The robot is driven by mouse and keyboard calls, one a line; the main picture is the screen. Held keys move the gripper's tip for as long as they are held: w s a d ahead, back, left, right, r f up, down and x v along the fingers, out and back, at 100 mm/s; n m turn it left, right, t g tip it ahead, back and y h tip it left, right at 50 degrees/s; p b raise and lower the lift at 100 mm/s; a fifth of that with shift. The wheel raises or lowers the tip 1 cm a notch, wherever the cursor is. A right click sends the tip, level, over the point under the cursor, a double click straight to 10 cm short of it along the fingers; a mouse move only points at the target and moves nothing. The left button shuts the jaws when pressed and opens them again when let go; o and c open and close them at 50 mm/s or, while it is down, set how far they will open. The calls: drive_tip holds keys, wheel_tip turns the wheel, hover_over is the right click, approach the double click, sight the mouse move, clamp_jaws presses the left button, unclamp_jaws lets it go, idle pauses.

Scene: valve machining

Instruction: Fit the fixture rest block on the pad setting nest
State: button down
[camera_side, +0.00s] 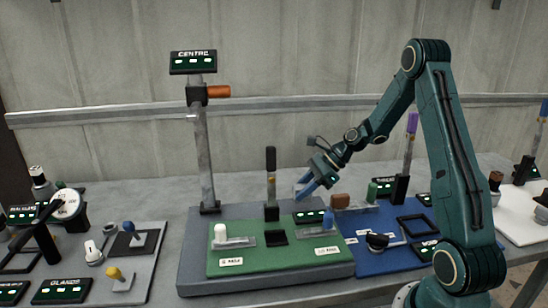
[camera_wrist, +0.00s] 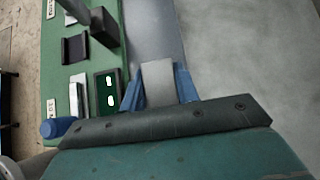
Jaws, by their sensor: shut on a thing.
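My gripper (camera_side: 305,186) is raised above the back right part of the green mat (camera_side: 225,266), left of my forearm. In the wrist view its blue fingers (camera_wrist: 159,90) are closed on a plain light grey block (camera_wrist: 158,75), which I take for the fixture rest block. The block sticks out past the fingertips, over the grey plinth edge. In the side view the block is small and partly hidden by the fingers. A dark U-shaped cradle (camera_side: 277,237) sits empty on the green mat; it also shows in the wrist view (camera_wrist: 75,49). I cannot tell whether it is the pad setting nest.
A black post (camera_side: 271,180) stands behind the cradle. A tall grey column (camera_side: 204,155) with the CENTRE sign (camera_side: 193,62) rises at the back left. A white-knobbed part (camera_side: 220,233) and a blue-knobbed part (camera_side: 328,219) flank the cradle. A blue mat (camera_side: 375,262) lies right, crowded with parts.

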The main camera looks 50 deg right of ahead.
sight(303, 187)
drive_tip(key=shift+r, duration=0.65)
drive_tip(key=shift+r, duration=0.35)
drive_tip(key=shift+r, duration=0.35)
drive_tip(key=shift+r, duration=0.35)
drive_tip(key=shift+r, duration=0.35)
